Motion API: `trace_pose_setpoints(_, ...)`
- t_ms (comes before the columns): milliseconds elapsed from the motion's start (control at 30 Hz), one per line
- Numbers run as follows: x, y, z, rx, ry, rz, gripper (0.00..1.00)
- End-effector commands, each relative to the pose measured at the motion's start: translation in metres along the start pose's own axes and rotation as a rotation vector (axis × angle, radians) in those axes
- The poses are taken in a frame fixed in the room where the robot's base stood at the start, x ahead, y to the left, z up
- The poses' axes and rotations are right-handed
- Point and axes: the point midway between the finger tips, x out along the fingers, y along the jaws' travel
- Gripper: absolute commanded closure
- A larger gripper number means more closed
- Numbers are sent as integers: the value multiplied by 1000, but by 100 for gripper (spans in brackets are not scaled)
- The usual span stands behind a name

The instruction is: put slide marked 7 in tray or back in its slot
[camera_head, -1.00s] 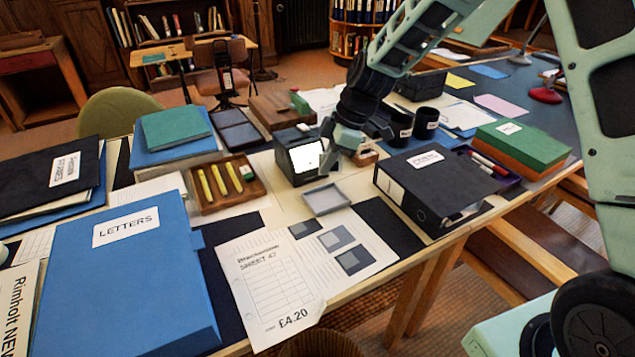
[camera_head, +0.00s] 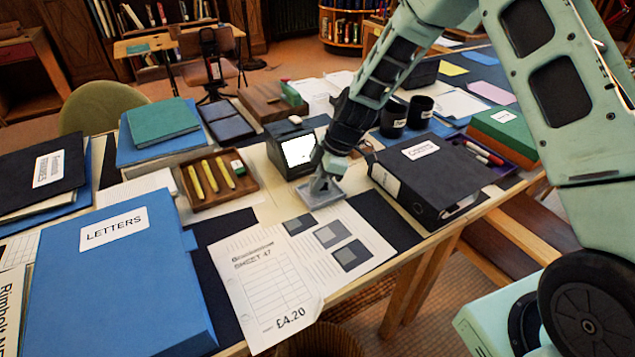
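The small grey tray (camera_head: 331,198) lies on the table in front of a dark box with a bright white face (camera_head: 298,151). I cannot make out a slide marked 7, in the gripper or in the tray. A wooden block or holder (camera_head: 367,150) shows partly behind my arm, right of the box; any slots in it are not clear.
A wooden tray with yellow sticks (camera_head: 245,184) is to the left. Printed sheets (camera_head: 275,285) lie in front, near the table edge. A blue LETTERS folder (camera_head: 120,290) fills the left front. Two black cups (camera_head: 420,112) stand behind.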

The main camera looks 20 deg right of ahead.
Motion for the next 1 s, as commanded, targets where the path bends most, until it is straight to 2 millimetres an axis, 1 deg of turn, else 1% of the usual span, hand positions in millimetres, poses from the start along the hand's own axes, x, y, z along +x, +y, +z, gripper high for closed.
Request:
trace_pose_setpoints(300, 4, 0, 1, -1, 0, 1, 100)
trace_pose_setpoints(333, 4, 0, 1, -1, 0, 1, 94)
trace_pose_setpoints(367, 3, 0, 1, -1, 0, 1, 85)
trace_pose_setpoints(400, 3, 0, 1, -1, 0, 1, 75)
trace_pose_setpoints(667, 3, 0, 1, -1, 0, 1, 75)
trace_pose_setpoints(767, -1, 1, 0, 0, 1, 2, 75)
trace_pose_setpoints(867, -12, 1, 0, -1, 1, 4, 75)
trace_pose_setpoints(1000, -40, 2, 0, -1, 1, 6, 75)
